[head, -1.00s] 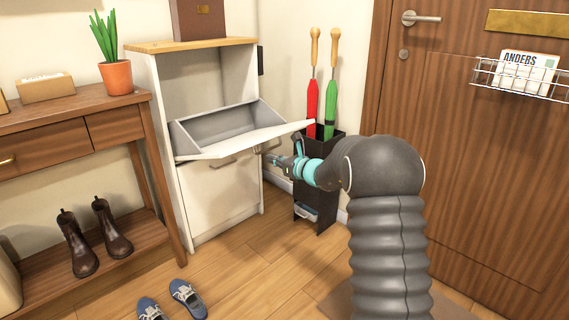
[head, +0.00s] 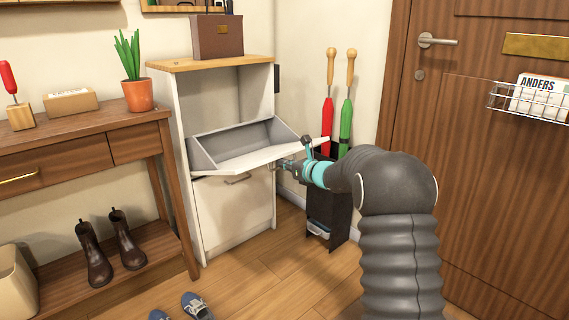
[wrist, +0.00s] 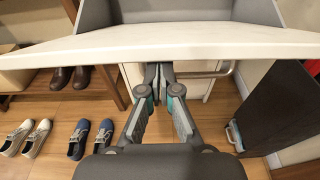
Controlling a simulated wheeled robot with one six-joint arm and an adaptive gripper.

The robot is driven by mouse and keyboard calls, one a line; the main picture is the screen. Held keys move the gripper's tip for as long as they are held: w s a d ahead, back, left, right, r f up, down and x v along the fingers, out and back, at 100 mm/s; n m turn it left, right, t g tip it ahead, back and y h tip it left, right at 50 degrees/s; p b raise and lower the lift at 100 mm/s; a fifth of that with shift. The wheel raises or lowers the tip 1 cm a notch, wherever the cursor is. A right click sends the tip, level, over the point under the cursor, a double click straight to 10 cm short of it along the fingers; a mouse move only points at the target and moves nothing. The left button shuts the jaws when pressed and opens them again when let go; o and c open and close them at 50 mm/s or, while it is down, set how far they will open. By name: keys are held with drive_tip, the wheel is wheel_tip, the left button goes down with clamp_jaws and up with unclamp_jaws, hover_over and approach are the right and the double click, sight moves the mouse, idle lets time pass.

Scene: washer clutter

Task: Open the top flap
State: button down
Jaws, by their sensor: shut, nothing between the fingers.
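The white top flap (head: 262,158) of the shoe cabinet is tilted far out from the top, with its grey bin (head: 235,142) showing behind it. In the wrist view the flap (wrist: 160,43) crosses the whole upper part as a wide, nearly level panel. My gripper (head: 283,165) is at the right part of the flap, under its outer edge. In the wrist view my gripper's (wrist: 160,70) fingers are together and empty, their tips close below the flap edge. I cannot tell if they touch it. A metal bar handle (wrist: 207,73) shows just below the flap.
A dark umbrella stand (head: 328,210) with red and green umbrellas stands close right of the cabinet. A wooden console table (head: 80,133) is at the left. Blue shoes (head: 196,306) lie on the floor in front. The wooden door (head: 470,180) is at the right.

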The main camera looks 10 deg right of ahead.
sight(280, 154)
drive_tip(key=r+p, duration=0.1)
drive_tip(key=w+r+p, duration=0.1)
drive_tip(key=r, duration=0.1)
drive_tip(key=a+r+p, duration=0.1)
drive_tip(key=r, duration=0.1)
drive_tip(key=shift+w, duration=0.25)
drive_tip(key=shift+f, duration=0.1)
